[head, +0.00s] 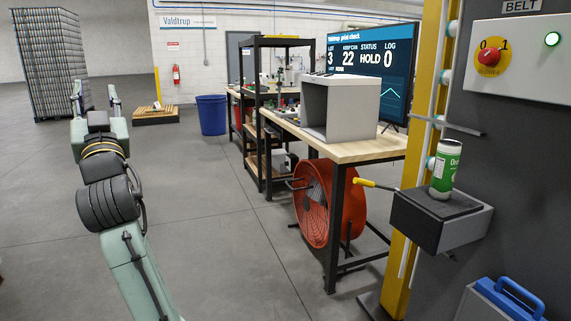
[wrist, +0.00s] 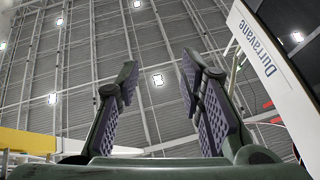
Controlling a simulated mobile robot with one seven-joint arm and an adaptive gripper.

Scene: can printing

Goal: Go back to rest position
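My gripper (head: 94,92) is at the upper left in the head view, beyond my arm, over open grey floor. A green and white can (head: 445,170) stands upright on the small dark shelf (head: 455,221) at the right. My gripper is far to the left of the can, apart from it.
A workbench (head: 358,150) with a grey box (head: 345,108) and a red fan (head: 325,205) beneath it stands right of centre. A yellow post (head: 424,110) and a panel with a red button (head: 489,57) are at the right. A blue bin (head: 211,115) stands farther back. The left floor is clear.

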